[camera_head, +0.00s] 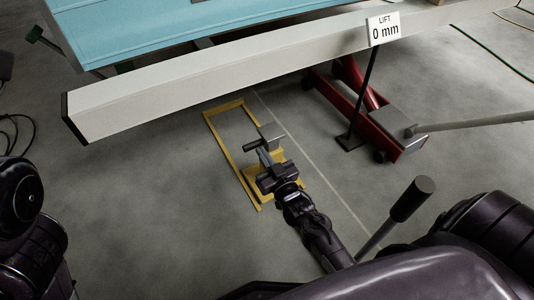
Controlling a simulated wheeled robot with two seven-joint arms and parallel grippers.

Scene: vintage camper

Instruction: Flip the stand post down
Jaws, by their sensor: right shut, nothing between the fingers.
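The stand (250,178) is yellow and sits on the floor below the long pale beam. A grey plate (270,131) and a short dark bar (252,146) show at its upper part. I cannot tell the exact tilt of its post, as my gripper and the plate cover much of it. My right gripper (266,160) is shut and empty, over the stand just below the grey plate. Whether it touches the stand is unclear. My left arm shows at the lower left edge, but its gripper is out of view.
The pale beam (200,88) crosses above, under a blue body (150,30). A sign (383,29) reads "LIFT 0 mm". A red jack (350,95) stands right. A black-gripped rod (411,200) rises nearby.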

